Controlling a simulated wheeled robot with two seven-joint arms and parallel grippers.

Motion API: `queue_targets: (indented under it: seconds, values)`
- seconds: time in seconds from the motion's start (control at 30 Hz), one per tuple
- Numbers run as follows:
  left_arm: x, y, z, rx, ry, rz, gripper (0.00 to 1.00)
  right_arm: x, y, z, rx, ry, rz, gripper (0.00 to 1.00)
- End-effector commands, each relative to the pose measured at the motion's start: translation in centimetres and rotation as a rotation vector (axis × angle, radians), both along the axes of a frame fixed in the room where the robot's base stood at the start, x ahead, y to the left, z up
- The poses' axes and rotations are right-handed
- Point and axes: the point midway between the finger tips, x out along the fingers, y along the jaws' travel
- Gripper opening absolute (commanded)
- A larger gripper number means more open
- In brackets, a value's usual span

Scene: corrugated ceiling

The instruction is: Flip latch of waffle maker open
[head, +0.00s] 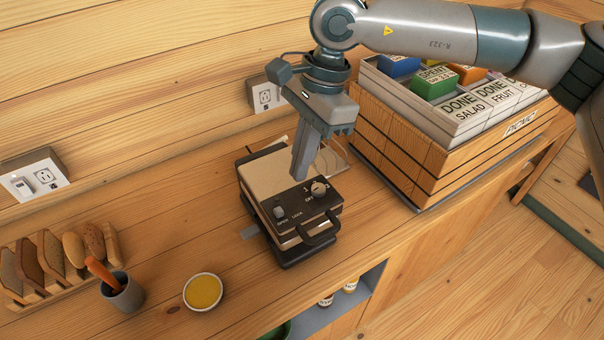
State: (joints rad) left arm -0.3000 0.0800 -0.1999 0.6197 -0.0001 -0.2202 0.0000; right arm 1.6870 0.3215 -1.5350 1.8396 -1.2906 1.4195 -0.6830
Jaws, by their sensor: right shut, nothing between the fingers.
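The waffle maker (269,173) stands closed on the wooden counter, with a beige lid and a dark front panel. The panel carries a small grey latch knob (279,212) above the words OPEN and LOCK, and a round dial (319,188) to its right. A dark handle (319,233) sticks out at the front. My right gripper (300,176) points down over the panel, shut and empty, with its tips close to the dial's upper left. I cannot tell whether the tips touch the panel. My left gripper is not in view.
A wooden crate (400,158) with labelled bins stands at the right. A bread rack (70,270), a grey cup (122,293) with an orange-handled utensil and a bowl of yellow batter (203,291) are at the left. The counter between bowl and waffle maker is clear.

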Motion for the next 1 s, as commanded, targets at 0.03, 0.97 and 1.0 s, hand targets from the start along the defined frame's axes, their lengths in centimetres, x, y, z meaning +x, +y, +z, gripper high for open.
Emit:
queue_targets:
  seconds: [0.03, 0.97, 1.0]
  values:
    - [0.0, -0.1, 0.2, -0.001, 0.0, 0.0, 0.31, 0.0, 0.0, 0.7, 0.0, -0.001, 0.0, 0.0]
    - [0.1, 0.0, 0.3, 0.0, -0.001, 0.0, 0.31, -1.8, 2.0, 1.3, 0.075, 0.061, -0.001, 0.0]
    - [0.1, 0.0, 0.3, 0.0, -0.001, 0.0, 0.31, -2.6, 2.8, 1.2, 0.109, 0.09, -0.003, 0.0]
